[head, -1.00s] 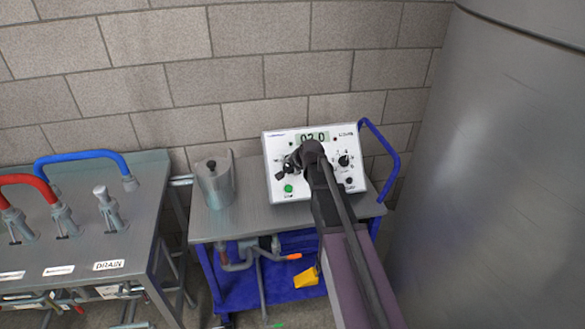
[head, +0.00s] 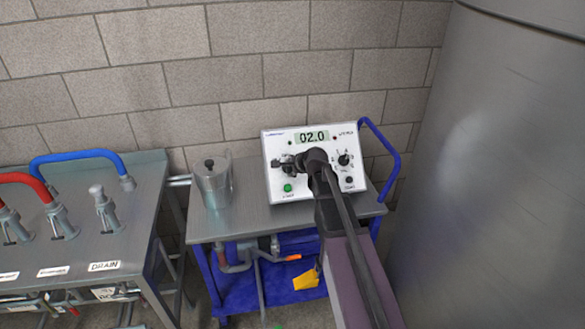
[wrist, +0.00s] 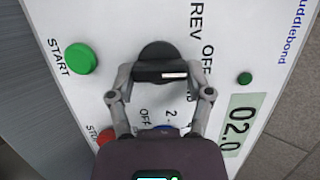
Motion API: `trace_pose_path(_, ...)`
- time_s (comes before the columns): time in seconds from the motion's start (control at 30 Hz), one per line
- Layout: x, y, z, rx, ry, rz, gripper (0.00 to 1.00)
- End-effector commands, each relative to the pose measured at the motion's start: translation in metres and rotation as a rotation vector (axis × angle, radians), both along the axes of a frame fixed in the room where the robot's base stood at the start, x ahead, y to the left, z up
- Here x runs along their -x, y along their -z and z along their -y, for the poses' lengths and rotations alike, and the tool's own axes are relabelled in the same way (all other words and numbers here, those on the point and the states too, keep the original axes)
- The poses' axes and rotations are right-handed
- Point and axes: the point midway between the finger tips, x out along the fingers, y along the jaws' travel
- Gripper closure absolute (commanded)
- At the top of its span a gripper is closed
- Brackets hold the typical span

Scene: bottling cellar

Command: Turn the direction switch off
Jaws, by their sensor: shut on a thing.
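The control box (head: 270,150) stands on the steel cart, its white panel facing up and forward. The direction switch is a black round knob (wrist: 158,52) with a raised bar and a white mark, beside the printed labels REV and OFF in the wrist view. The white mark lies toward the right end of the bar, close to the OFF label. My gripper (wrist: 162,75) is shut on the bar, one finger at each end. In the head view my gripper (head: 288,163) covers most of the switch.
The panel also has a green START button (wrist: 80,58), a red STOP button (wrist: 105,136), a display (wrist: 238,118) reading 02.0 and a second knob (head: 344,160). A metal canister (head: 213,185) stands left of the box. A large steel tank (head: 490,170) is at right.

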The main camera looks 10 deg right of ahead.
Motion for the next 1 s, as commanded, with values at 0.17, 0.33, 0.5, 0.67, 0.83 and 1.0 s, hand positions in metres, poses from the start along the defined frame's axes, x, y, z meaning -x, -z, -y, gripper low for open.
trace_pose_path(0.17, 0.0018, 0.0009, -0.002, -0.004, -0.003, -0.005, 0.82)
trace_pose_path(0.33, 0.0017, 0.0009, -0.0021, -0.004, -0.003, -0.005, 0.28)
trace_pose_path(0.5, 0.0012, 0.0006, -0.0014, -0.002, -0.002, -0.003, 0.0)
trace_pose_path(0.67, 0.0006, 0.0003, -0.001, -0.002, -0.001, -0.002, 0.0)
trace_pose_path(0.83, 0.0003, 0.0001, -0.0006, -0.001, 0.0, -0.001, 0.0)
trace_pose_path(1.0, 0.0038, -0.0032, -0.001, 0.013, -0.011, -0.006, 0.0)
